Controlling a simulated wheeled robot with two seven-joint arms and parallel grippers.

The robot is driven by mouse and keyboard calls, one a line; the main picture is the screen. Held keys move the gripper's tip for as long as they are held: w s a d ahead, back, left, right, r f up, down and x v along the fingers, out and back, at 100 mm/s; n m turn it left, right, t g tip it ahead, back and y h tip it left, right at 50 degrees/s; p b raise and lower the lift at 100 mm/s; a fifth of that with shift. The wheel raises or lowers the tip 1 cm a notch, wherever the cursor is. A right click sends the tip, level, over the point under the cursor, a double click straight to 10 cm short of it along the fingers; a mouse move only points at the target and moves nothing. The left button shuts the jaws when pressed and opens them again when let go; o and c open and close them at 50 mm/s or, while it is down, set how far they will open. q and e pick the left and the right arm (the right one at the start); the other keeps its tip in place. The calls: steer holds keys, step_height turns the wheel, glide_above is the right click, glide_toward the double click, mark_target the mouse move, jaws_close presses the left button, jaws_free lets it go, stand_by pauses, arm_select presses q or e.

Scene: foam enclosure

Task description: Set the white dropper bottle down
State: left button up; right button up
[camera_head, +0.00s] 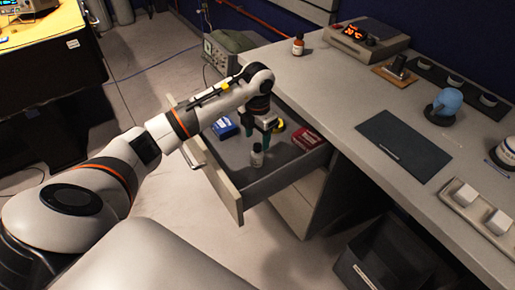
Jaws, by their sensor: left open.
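My left gripper (258,136) reaches down into the drawer from above. I cannot tell whether a finger touches the bottle. My right gripper is not in view.
The drawer also holds a blue box (224,128), a red box (306,138) and a yellow item (279,125) partly hidden by my gripper. The grey worktop (340,95) borders the drawer on the right. A brown bottle (298,47) stands on it.

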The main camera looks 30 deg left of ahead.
arm_select(q)
steer(key=shift+r, duration=1.95)
